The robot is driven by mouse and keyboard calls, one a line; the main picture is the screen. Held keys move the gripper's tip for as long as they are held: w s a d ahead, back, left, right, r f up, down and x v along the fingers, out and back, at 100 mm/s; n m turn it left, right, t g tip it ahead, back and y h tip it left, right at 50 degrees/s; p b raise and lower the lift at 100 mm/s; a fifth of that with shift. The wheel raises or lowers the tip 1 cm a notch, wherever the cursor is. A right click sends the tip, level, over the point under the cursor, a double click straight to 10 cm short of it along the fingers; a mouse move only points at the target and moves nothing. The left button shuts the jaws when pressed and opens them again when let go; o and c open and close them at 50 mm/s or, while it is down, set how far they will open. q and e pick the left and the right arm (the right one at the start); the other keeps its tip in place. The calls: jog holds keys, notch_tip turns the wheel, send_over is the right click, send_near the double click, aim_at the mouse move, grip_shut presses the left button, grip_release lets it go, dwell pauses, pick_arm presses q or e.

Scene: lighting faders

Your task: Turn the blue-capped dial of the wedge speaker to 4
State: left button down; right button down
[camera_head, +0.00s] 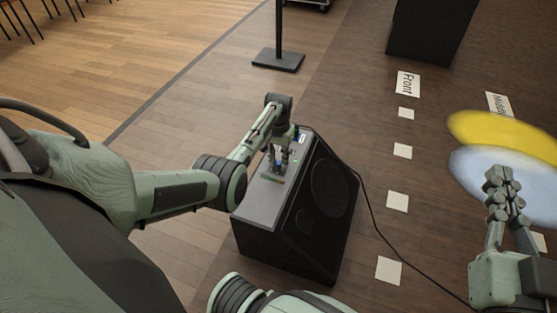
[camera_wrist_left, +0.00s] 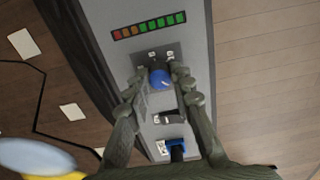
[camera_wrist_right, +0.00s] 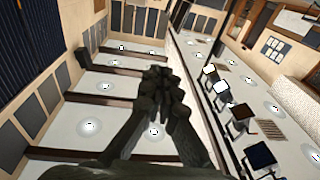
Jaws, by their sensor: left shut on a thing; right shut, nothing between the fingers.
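The wedge speaker (camera_head: 275,205) stands on the floor in the middle of the head view. Its grey control panel also shows in the left wrist view (camera_wrist_left: 197,45). The blue-capped dial (camera_wrist_left: 161,78) sits on that panel below a row of coloured lights (camera_wrist_left: 150,26). A pale pointer mark shows on the cap; I cannot read the number it points to. My left gripper (camera_wrist_left: 160,84) is shut on the dial, one finger on each side. My right gripper (camera_head: 498,185) is shut and empty in the air at the right; it also shows in the right wrist view (camera_wrist_right: 160,95).
A rocker switch (camera_wrist_left: 167,117) and a blue connector (camera_wrist_left: 176,146) sit on the panel near the dial. A black cable (camera_head: 378,225) runs over the floor. A stand base (camera_head: 278,60) and a dark box (camera_head: 430,30) stand farther back. Floor around the speaker is mostly clear.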

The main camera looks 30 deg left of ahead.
pick_arm(q)
jog(key=m+p, duration=0.2)
jog(key=m, duration=0.1)
jog(key=shift+r, duration=0.15)
jog(key=m+p, duration=0.1)
jog(key=m, duration=0.4)
jog(key=shift+m, duration=1.3)
jog(key=m, duration=0.2)
jog(key=shift+m, duration=0.4)
jog(key=m, duration=0.2)
jog(key=shift+m, duration=2.9)
pick_arm(e)
jog(key=s+d+f+g+h, duration=0.2)
jog(key=d+f+g+h, duration=0.2)
jog(key=f, duration=1)
jog(key=shift+s+d+m+g+h, duration=0.3)
jog(key=shift+d+g, duration=1.4)
jog(key=shift+d, duration=0.45)
